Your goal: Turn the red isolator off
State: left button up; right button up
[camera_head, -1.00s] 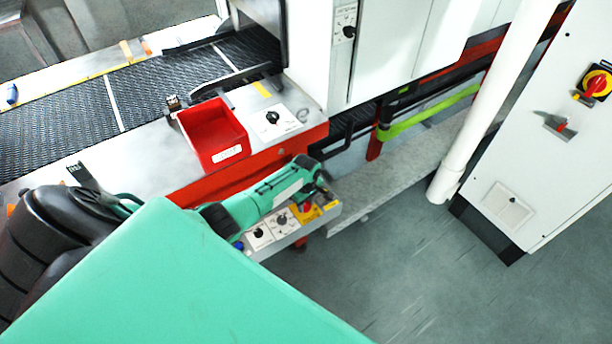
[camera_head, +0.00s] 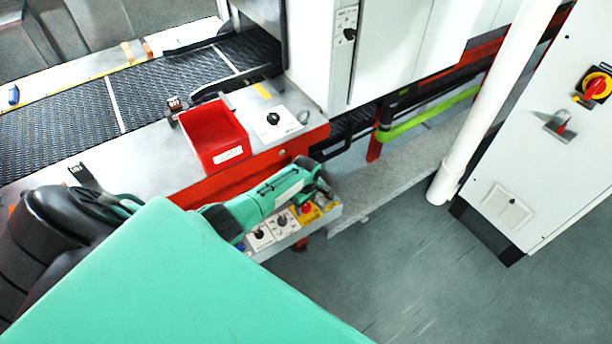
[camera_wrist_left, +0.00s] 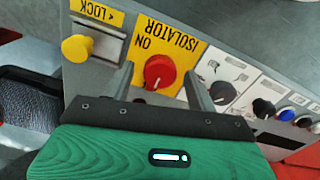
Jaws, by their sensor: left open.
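The red isolator knob (camera_wrist_left: 159,71) sits on a yellow plate (camera_wrist_left: 185,42) marked ISOLATOR and ON in the left wrist view. In the head view the red knob (camera_head: 306,208) shows on the small control panel below my left gripper. My left gripper (camera_wrist_left: 160,78) is open, with one finger on each side of the red knob. I cannot tell whether the fingers touch it. In the head view my left gripper (camera_head: 324,194) is over the panel's right end. My right gripper is not in view.
A yellow knob (camera_wrist_left: 77,47) marked LOCK lies left of the isolator, and black, blue and white controls lie to its right. A red bin (camera_head: 213,135) stands by the mesh belt (camera_head: 60,112). A cabinet (camera_head: 545,130) with another red-and-yellow switch (camera_head: 595,86) stands far right.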

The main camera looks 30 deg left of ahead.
aim_at(306, 206)
pick_arm(q)
notch_tip(306, 206, up, 14)
jog(key=b, duration=0.1)
dwell(0.6)
jog(key=shift+f, duration=0.1)
